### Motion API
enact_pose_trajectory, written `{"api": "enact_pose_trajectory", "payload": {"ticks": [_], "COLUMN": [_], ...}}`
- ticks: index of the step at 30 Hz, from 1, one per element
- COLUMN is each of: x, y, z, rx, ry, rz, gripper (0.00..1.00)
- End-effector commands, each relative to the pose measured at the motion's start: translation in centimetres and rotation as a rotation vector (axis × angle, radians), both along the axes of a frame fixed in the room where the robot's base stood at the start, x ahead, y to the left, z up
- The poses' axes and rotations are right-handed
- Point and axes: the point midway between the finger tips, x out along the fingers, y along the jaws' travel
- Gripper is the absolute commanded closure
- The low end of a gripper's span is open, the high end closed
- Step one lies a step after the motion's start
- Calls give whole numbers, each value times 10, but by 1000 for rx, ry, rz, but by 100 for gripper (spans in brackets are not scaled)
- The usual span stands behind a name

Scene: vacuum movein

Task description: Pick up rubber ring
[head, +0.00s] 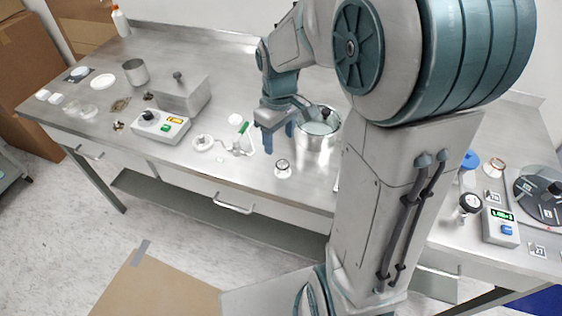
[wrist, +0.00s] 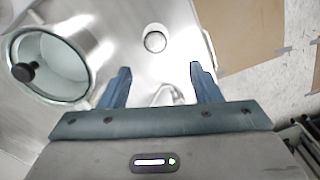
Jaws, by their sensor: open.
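I cannot make out the rubber ring for certain. A small round pale piece with a dark rim (head: 282,168) lies on the steel bench, near its front edge. It also shows in the wrist view (wrist: 155,40), beyond my fingertips, but whether the rim is a separate ring is too small to tell. My gripper (head: 279,136) points down over the bench, left of the steel pot. In the wrist view, its blue fingers (wrist: 160,76) are apart. A blurred silvery piece (wrist: 168,96) shows between them, and I see nothing held.
The lidded steel pot (head: 318,130) stands close to my gripper. Left are a green-handled valve (head: 241,143), a control box (head: 160,126) and a metal block (head: 183,93). My arm hides part of the bench. Another box (head: 500,227) and a dark dial (head: 540,195) sit right.

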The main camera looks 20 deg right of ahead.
Motion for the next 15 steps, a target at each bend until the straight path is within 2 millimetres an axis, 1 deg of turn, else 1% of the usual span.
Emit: {"api": "enact_pose_trajectory", "payload": {"ticks": [1, 3, 11, 15], "x": [0, 0, 1, 3], "y": [0, 0, -2, -6], "z": [-10, -19, -37, -56], "rx": [0, 0, 0, 0], "ry": [4, 2, 2, 4], "rz": [0, 0, -1, -1], "gripper": [43, 43, 43, 43]}}
